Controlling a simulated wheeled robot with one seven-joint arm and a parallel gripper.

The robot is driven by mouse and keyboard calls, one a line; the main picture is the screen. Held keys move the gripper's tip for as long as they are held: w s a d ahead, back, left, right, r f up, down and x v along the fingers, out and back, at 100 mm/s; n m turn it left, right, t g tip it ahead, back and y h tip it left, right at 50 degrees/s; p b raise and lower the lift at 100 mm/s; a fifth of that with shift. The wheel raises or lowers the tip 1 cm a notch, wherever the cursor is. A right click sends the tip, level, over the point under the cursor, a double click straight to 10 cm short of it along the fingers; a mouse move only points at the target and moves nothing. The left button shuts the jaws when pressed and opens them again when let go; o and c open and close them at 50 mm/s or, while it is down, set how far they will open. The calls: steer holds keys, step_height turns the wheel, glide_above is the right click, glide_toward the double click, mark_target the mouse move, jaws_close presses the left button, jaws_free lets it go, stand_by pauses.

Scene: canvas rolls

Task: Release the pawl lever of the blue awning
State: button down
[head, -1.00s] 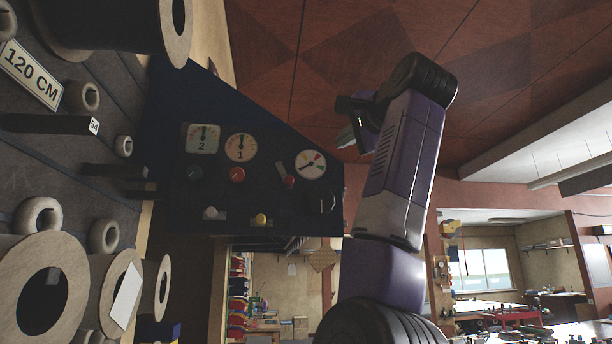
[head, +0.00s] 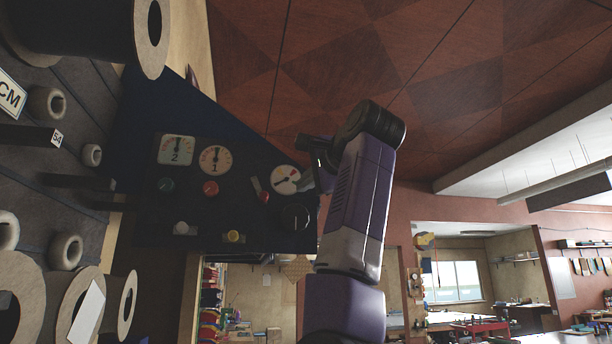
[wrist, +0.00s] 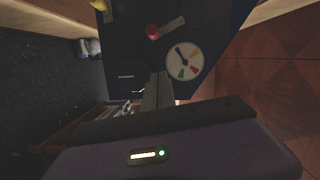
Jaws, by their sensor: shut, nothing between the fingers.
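A dark blue panel (head: 140,225) carries dials and knobs. In the wrist view the lever (wrist: 168,25) and the gauge (wrist: 184,61) show near the top. My gripper (head: 322,176) is shut and empty, beside the gauge at the panel's right edge; its fingers also show in the wrist view (wrist: 156,92), below the gauge and apart from the lever. No blue awning is recognisable, and I cannot tell whether this lever is its pawl lever.
Two square-to-round dials, 2 (head: 175,149) and 1 (head: 215,159), sit above green (head: 166,185) and red (head: 210,188) knobs. White and yellow (head: 233,237) knobs and a dark round part (head: 295,217) are lower. Canvas rolls (head: 150,35) fill the left.

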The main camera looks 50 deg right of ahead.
mark_target(259, 188)
steer(key=w+p, duration=0.1)
steer(key=w, duration=0.1)
steer(key=w+a+p, duration=0.1)
steer(key=w, duration=0.2)
steer(key=w+f+p, duration=0.1)
steer(key=w, duration=0.1)
steer(key=shift+w+a, duration=0.15)
steer(key=shift+w, duration=0.2)
steer(key=shift+s, duration=0.1)
